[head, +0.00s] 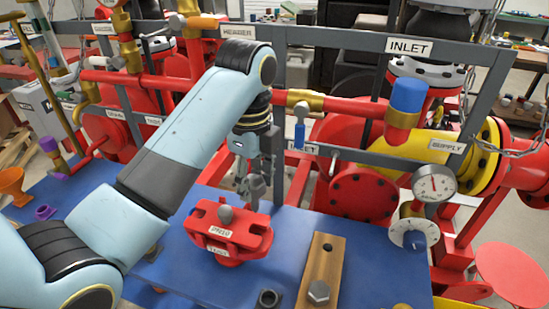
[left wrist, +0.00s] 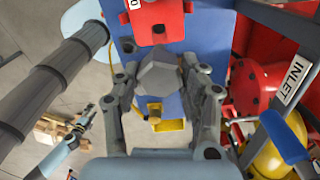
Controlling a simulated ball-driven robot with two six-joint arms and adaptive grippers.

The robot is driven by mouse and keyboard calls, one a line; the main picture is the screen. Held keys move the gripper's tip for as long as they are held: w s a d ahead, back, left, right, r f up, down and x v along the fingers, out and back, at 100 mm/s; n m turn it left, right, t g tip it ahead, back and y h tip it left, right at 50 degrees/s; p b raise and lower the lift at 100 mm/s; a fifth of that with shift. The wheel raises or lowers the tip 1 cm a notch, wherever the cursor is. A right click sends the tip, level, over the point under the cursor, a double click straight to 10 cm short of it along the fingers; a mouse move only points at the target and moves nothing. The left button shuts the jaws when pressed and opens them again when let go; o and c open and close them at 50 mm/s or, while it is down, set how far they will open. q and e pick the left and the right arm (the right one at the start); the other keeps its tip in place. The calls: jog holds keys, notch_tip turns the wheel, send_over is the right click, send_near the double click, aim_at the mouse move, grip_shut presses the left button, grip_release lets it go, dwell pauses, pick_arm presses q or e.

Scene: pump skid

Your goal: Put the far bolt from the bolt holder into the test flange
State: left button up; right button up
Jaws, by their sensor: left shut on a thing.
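My left gripper (head: 250,192) is shut on a grey bolt (head: 257,189), just above the back right of the test flange (head: 246,249). In the left wrist view the bolt's hex head (left wrist: 158,75) sits between the two fingers (left wrist: 160,92). Whether the held bolt touches the flange is unclear. My right gripper is not seen.
A grey frame with an INLET sign (head: 410,46) runs behind the flange, with red pipes around it. A dark nut-like part (head: 268,299) lies on the blue bench (head: 190,268) left of the holder. A gauge (head: 434,184) stands to the right. Bare bench lies left of the flange.

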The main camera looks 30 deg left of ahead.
aim_at(255, 203)
pick_arm(q)
jog(key=shift+s+f, duration=0.2)
jog(key=shift+f, duration=2.65)
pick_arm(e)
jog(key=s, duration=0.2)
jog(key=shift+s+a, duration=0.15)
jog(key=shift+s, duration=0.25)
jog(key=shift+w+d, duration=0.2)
pick_arm(q)
jog(key=shift+f, duration=1)
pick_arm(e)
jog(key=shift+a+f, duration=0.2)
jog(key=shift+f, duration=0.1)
pick_arm(q)
jog(key=shift+f+b, duration=0.75)
jog(key=shift+f, duration=1.1)
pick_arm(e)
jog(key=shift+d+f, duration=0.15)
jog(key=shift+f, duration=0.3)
